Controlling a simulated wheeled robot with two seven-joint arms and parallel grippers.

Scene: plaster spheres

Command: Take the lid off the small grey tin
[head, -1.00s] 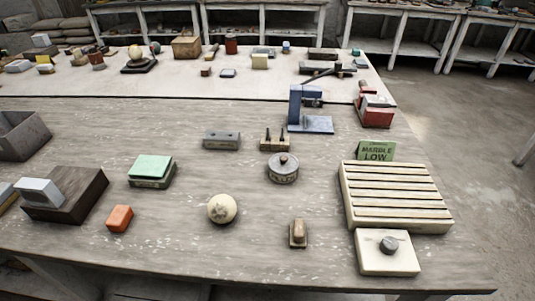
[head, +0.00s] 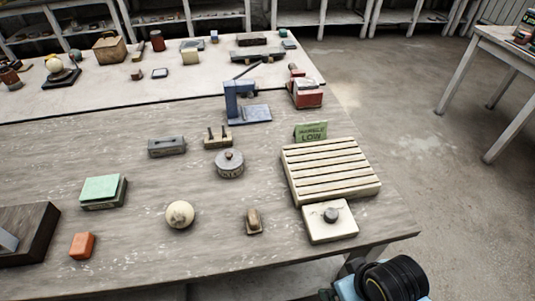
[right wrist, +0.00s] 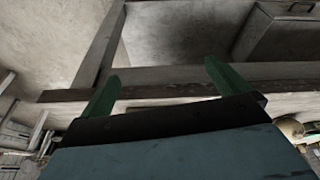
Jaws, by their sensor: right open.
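The small grey tin (head: 230,170) stands upright on the wooden table in the head view. Its lid (head: 230,157), with a dark round knob on top, sits on it. Lettering runs round the tin's side, too small to read fully. My right arm shows at the bottom right of the head view, beyond the table's front edge; its gripper is not seen there. In the right wrist view my right gripper (right wrist: 158,80) has its two green fingers wide apart with nothing between them. My left gripper is in neither view.
A slatted cream rack (head: 330,172) and a cream block with a grey knob (head: 328,222) lie right of the tin. A plaster ball (head: 180,214) and a small brown-topped block (head: 254,221) are in front. A two-peg block (head: 217,137) and blue stand (head: 248,113) are behind.

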